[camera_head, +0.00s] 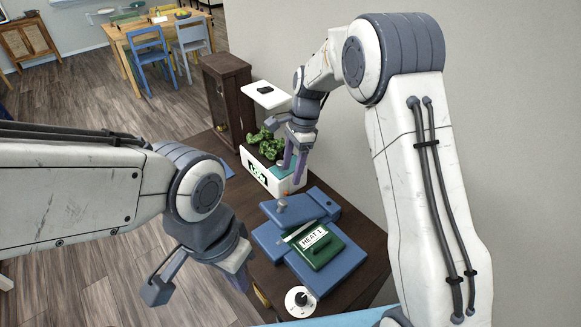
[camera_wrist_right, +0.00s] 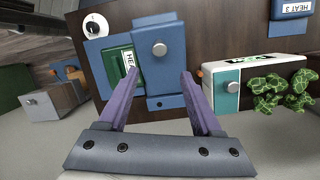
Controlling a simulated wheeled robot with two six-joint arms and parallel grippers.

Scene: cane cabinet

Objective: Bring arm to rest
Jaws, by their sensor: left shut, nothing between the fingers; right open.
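My right arm reaches in from the right in the head view. Its gripper (camera_head: 293,168) points down beside the white planter (camera_head: 285,187). In the right wrist view the purple fingers of this gripper (camera_wrist_right: 158,88) are spread with nothing held between them; a blue block (camera_wrist_right: 170,57) with a round grey knob lies beyond the tips. My left arm enters from the left.
Blue blocks (camera_head: 268,240) and a green box marked HEAT 1 (camera_head: 322,253) lie on the cabinet top. A white dial (camera_head: 299,301) is near its front. Green leafy plants (camera_head: 266,143) fill the planter. A brown display case (camera_head: 226,95) stands behind. A wall closes the right side.

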